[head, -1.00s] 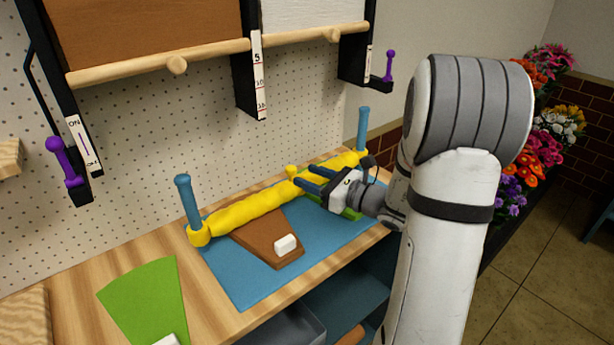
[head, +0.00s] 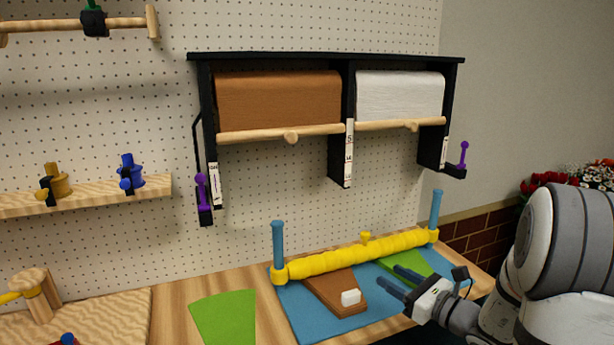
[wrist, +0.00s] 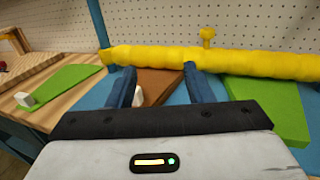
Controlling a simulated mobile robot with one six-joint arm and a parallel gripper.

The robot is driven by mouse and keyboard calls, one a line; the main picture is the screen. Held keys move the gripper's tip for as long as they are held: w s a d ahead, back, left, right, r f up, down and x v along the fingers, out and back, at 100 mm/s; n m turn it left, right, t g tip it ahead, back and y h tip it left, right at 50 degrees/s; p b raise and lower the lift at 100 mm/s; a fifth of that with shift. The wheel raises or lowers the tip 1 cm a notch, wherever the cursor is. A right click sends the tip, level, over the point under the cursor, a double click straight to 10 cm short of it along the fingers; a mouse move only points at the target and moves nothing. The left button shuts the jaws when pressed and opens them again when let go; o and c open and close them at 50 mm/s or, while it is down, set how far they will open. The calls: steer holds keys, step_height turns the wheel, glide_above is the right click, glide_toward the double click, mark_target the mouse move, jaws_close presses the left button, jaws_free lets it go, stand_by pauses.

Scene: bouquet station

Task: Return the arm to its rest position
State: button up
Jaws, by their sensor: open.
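My gripper (head: 400,285) is at the lower right of the head view, over the front right part of the blue mat (head: 300,312). Its two dark blue fingers are apart with nothing held between them; they also show in the wrist view (wrist: 158,85). Beyond the fingers lies a yellow padded bar (head: 350,260) between two blue posts (head: 279,245). The brown wedge (head: 330,290) with a white block (head: 351,297) lies on the mat, left of my gripper. A green piece (head: 425,262) lies just behind the fingers and is partly hidden by them in the head view.
Another green wedge (head: 225,318) lies on the wooden table left of the mat. A black rack (head: 330,57) with brown and white paper rolls hangs on the pegboard above. A shelf (head: 90,197) with spools is at the left. Flowers (head: 590,175) stand at the right.

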steer(key=s+a+n+g+h, duration=0.1)
steer(key=s+a+n+g, duration=1.1)
steer(key=s+n, duration=0.35)
steer(key=s+d+n+h+p, duration=0.1)
steer(key=s+d+n+h, duration=0.6)
steer(key=n, duration=0.5)
steer(key=s+h, duration=0.2)
steer(key=h, duration=0.1)
steer(key=shift+s+d+r+t+h+p, duration=0.2)
steer(key=shift+d+t+h+p, duration=0.1)
steer(key=shift+d+t+p, duration=0.1)
steer(key=shift+c, duration=0.2)
steer(key=shift+c, duration=0.8)
steer(key=shift+a, duration=0.1)
steer(key=shift+c, duration=0.2)
